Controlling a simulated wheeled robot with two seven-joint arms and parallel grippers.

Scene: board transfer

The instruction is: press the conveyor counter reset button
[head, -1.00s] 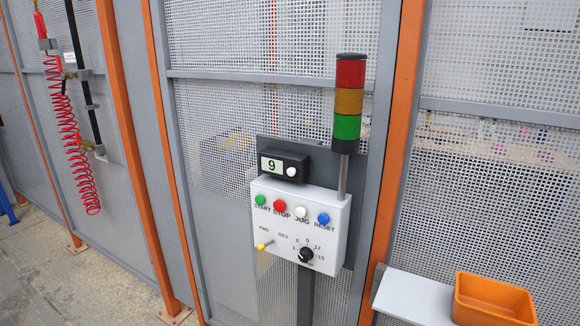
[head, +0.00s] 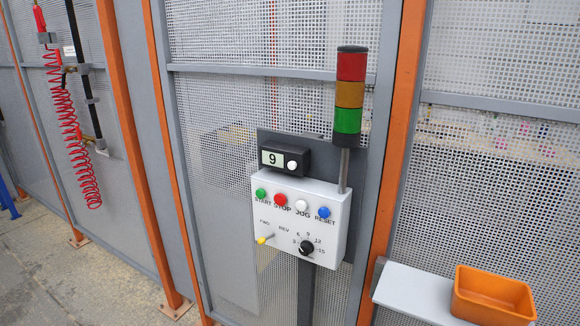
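The counter (head: 283,160) is a small black box mounted above the control box. Its display (head: 272,158) reads 9, and a round white button (head: 292,166) sits at the right of the display. The white control box (head: 300,222) below has a green START button (head: 261,193), a red STOP button (head: 281,199), a white JOG button (head: 302,206) and a blue RESET button (head: 323,212). It also carries a yellow FWD/REV lever (head: 264,239) and a black numbered knob (head: 306,248). Neither gripper is in view.
A red, amber and green stack light (head: 349,90) rises beside the control box. A grey shelf (head: 412,294) with an orange bin (head: 493,295) stands at the lower right. A red coiled hose (head: 70,130) hangs on the left. Mesh fence panels and orange posts (head: 133,150) stand behind.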

